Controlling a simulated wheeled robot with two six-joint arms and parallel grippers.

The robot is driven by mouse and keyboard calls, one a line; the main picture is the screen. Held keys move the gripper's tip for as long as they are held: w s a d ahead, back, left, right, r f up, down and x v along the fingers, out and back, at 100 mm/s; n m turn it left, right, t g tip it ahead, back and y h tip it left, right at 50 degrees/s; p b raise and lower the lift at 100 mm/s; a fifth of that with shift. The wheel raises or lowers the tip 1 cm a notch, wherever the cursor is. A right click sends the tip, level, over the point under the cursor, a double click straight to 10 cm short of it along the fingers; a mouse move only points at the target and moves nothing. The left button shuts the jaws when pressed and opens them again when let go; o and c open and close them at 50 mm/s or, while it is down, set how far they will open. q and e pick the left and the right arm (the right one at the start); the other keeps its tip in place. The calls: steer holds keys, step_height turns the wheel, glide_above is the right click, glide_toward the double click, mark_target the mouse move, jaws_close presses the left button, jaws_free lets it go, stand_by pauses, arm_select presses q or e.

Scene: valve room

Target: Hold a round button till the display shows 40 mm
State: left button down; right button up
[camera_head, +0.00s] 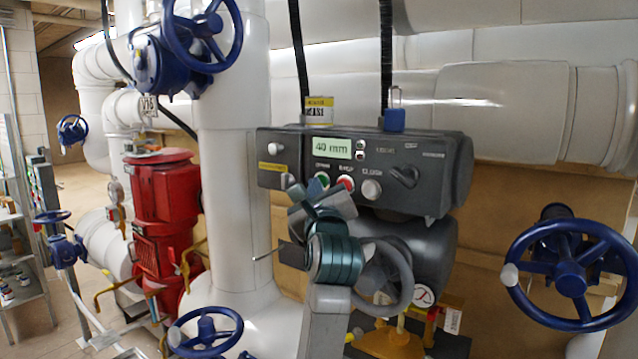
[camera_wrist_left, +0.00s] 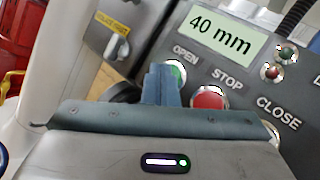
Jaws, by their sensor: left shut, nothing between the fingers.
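The grey control box (camera_head: 440,188) carries a lit display (camera_head: 332,148) that reads 40 mm; the display also shows in the left wrist view (camera_wrist_left: 221,36). Below it sit a green OPEN button (camera_head: 323,179), a red STOP button (camera_head: 346,183) and a pale CLOSE button (camera_head: 371,189). My left gripper (camera_head: 314,190) is shut and empty, its fingertips at the green button. In the left wrist view the fingers (camera_wrist_left: 162,84) partly cover the green button (camera_wrist_left: 178,72); I cannot tell if they press it. The red button (camera_wrist_left: 208,98) is clear of them. My right gripper is not in view.
A dark rotary knob (camera_head: 404,175) sits right of the buttons. A blue padlock (camera_head: 394,120) and a yellow-labelled tin (camera_head: 318,109) are on top of the box. A blue handwheel (camera_head: 570,273) stands at the right, and a red unit (camera_head: 160,220) at the left.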

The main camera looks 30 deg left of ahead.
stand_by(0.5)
arm_select(q)
steer(key=shift+s, duration=0.8)
steer(key=shift+a, duration=0.1)
steer(key=s+p, duration=0.1)
steer(key=s, duration=0.4)
steer(key=shift+a, duration=0.2)
